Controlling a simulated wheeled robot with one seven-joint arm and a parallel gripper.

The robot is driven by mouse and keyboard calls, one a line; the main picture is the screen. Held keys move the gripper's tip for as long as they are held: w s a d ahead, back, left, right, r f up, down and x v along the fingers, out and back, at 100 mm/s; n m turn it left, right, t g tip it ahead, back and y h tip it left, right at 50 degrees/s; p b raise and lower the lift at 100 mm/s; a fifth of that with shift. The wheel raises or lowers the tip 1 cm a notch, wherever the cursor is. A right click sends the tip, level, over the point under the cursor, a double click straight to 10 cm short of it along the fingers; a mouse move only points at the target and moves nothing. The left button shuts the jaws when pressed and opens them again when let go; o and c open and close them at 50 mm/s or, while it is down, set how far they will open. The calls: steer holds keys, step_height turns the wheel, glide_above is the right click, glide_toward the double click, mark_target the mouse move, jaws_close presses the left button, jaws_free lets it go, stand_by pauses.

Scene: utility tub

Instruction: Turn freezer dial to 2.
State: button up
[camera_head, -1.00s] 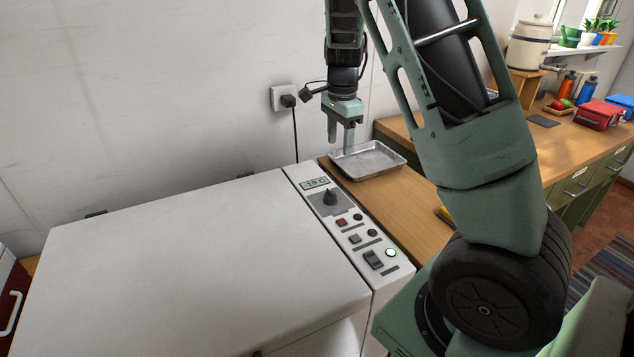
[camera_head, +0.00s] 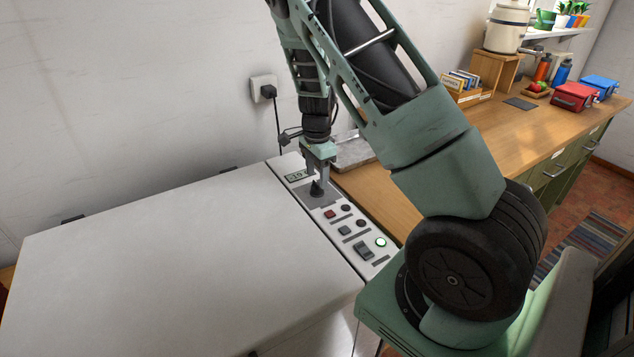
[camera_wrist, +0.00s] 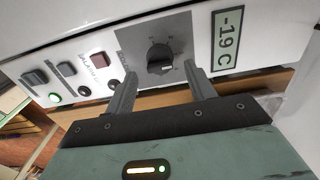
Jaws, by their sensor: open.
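The white chest freezer (camera_head: 180,270) has a control strip along its right side. My gripper (camera_head: 317,172) points down just above the dial. In the wrist view my gripper (camera_wrist: 165,82) is open and empty, with its fingers apart on either side below the dial. The display (camera_wrist: 228,40) reads -19 C.
Red, grey and black buttons, a rocker switch (camera_head: 364,249) and a lit green button (camera_head: 381,242) lie along the strip. A metal tray (camera_head: 352,153) is right behind my gripper on the wooden counter (camera_head: 500,125). A plugged socket (camera_head: 263,88) is on the wall.

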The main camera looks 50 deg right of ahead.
mark_target(317, 182)
steer(key=shift+f, duration=1.7)
steer(key=c, duration=1)
steer(key=shift+n, duration=0.3)
steer(key=n+b, duration=0.1)
steer(key=n, duration=0.3)
steer(key=shift+b, duration=0.3)
steer(key=n+b, duration=0.1)
steer(key=n, duration=0.4)
steer(key=shift+n, duration=0.3)
